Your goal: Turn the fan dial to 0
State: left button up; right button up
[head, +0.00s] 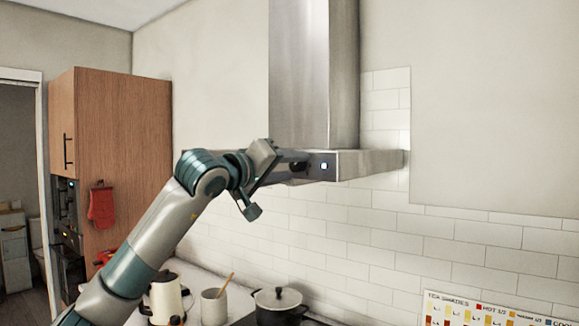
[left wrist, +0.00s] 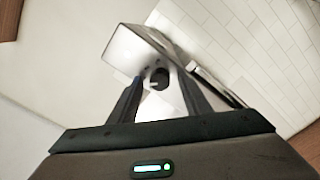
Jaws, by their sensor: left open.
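The range hood (head: 345,165) is a steel hood on the tiled wall, with a tall chimney above it. The fan dial (left wrist: 160,77) is a small dark round knob with a pale mark on the hood's front in the left wrist view. In the head view a dark spot just right of my gripper seems to be this dial. My left gripper (head: 278,168) is at the hood's front edge. In the left wrist view its open fingers (left wrist: 157,86) point at the dial, one on either side of it in the picture. I cannot tell whether they touch it. My right gripper is not in view.
A small lit square (head: 324,166) is on the hood front, right of the dial. Below stand a black pot (head: 278,306), a mug with a wooden spoon (head: 214,306) and a kettle (head: 166,300). A wooden cabinet (head: 125,160) stands at left.

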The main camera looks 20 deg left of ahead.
pick_arm(q)
jog(key=c, duration=1)
jog(key=shift+c, duration=0.2)
jog(key=shift+f+n+b, duration=0.2)
jog(key=shift+n+b, duration=0.5)
jog(key=shift+b, duration=0.4)
jog(key=n+b, duration=0.4)
jog(key=b, duration=0.1)
jog(key=shift+n, duration=0.3)
jog(key=shift+r+n+b, duration=0.15)
jog(key=shift+n+b, duration=1.1)
jog(key=shift+n, duration=0.25)
